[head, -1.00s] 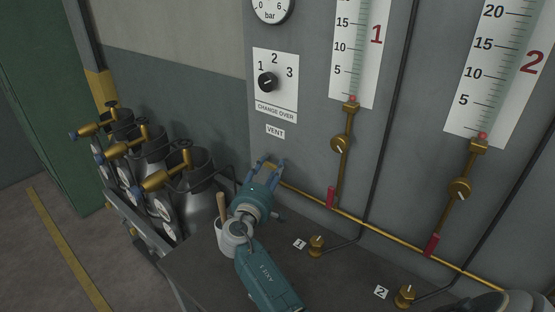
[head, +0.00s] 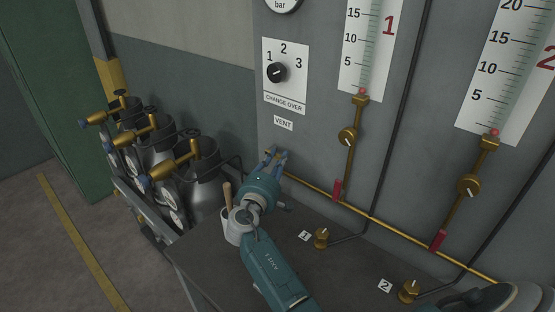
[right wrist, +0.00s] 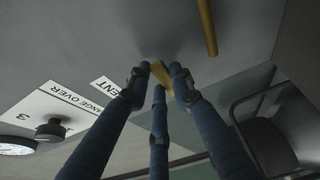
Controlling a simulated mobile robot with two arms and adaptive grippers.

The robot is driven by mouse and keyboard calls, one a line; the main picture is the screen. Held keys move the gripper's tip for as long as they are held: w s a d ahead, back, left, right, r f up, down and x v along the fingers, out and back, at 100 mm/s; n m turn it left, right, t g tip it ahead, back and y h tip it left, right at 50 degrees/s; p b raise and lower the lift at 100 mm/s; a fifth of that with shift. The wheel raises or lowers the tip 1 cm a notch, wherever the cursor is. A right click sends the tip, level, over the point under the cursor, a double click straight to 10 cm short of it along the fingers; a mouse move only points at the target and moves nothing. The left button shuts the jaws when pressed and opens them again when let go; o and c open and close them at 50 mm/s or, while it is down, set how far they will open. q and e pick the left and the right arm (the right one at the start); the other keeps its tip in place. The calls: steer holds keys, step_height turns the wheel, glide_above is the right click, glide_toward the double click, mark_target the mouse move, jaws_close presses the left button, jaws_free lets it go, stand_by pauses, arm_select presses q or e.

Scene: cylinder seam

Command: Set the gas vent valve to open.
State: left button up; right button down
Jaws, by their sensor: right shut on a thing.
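The gas vent valve is below the VENT label (head: 284,123) on the grey panel, where the yellow pipe (head: 400,232) ends at the left. My right gripper (head: 276,156) covers most of it in the head view. In the right wrist view, its blue fingers (right wrist: 158,80) are closed around a small brass-yellow valve handle (right wrist: 162,74). The fingers hide part of the handle, so its exact angle is hard to tell. My left gripper does not show in either view.
A bench (head: 215,262) stands below the panel, with a white cup (head: 235,227) beside my right arm. Gas cylinders (head: 200,185) with brass valves stand at the left. The change-over knob (head: 277,72) is above the VENT label. Brass valves (head: 347,136) sit under the gauges at the right.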

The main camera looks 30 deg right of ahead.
steer(key=r+n+p, duration=0.1)
steer(key=n+p, duration=0.1)
steer(key=p, duration=0.2)
steer(key=r+n+g+y+p, duration=0.1)
steer(key=r+n+p, duration=0.1)
steer(key=p, duration=0.2)
steer(key=shift+w+g, duration=0.3)
steer(key=shift+w, duration=0.1)
steer(key=shift+w+a+r+n+g+p, duration=0.15)
steer(key=shift+w+n+g+p, duration=0.2)
steer(key=shift+n+p, duration=0.7)
steer(key=shift+s+m, duration=0.1)
steer(key=shift+m, duration=0.15)
steer(key=c, duration=1.5)
jaws_free()
steer(key=shift+f, duration=0.2)
steer(key=shift+v, duration=3.6)
